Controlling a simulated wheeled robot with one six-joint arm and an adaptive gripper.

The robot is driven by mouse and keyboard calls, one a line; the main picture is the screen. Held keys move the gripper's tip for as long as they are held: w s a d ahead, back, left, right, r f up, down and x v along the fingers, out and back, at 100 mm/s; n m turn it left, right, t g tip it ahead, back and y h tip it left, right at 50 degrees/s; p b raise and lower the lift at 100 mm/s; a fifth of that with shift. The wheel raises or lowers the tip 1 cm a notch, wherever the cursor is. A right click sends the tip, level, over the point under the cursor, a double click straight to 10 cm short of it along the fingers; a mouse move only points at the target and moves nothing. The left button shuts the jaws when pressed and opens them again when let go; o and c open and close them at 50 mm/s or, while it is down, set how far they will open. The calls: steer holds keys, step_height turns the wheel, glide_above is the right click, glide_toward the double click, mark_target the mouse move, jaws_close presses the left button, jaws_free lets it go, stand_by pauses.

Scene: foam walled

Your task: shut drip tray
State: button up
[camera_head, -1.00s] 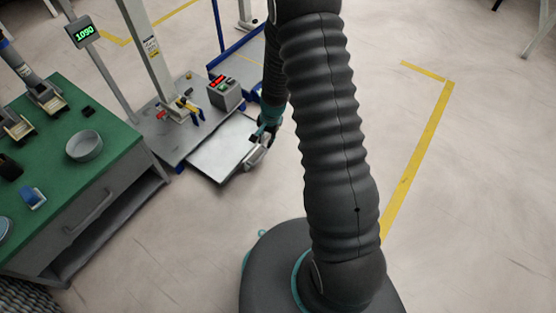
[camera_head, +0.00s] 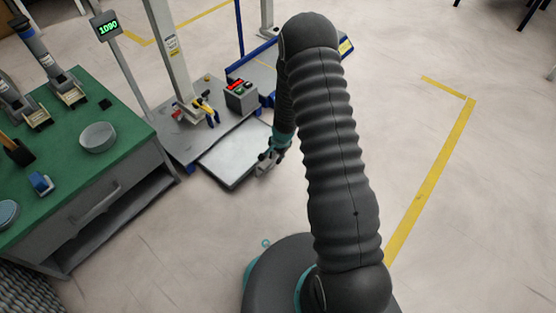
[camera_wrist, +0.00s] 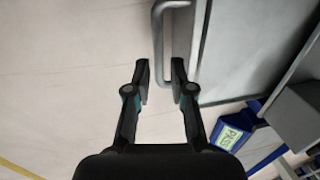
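The drip tray (camera_head: 232,160) is a flat pale-grey slab that sticks out from the grey base of the stand, low near the floor. In the wrist view the tray (camera_wrist: 245,45) fills the upper right, with a grey bar handle (camera_wrist: 158,45) along its front edge. My gripper (camera_wrist: 160,76) is open, one fingertip on each side of the handle bar. A gap shows beside the bar, and I cannot tell whether a finger touches it. In the head view my gripper (camera_head: 268,162) is at the tray's outer edge, partly hidden by my arm.
A green-topped bench (camera_head: 75,170) with a round dish (camera_head: 98,137) stands left of the tray. The stand carries a grey control box (camera_head: 241,97) with a red display. A blue-edged platform (camera_head: 262,66) lies behind. The floor on the right is clear.

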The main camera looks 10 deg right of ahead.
steer(key=shift+w+a+f, duration=0.1)
steer(key=shift+w+f, duration=0.05)
steer(key=shift+f, duration=0.7)
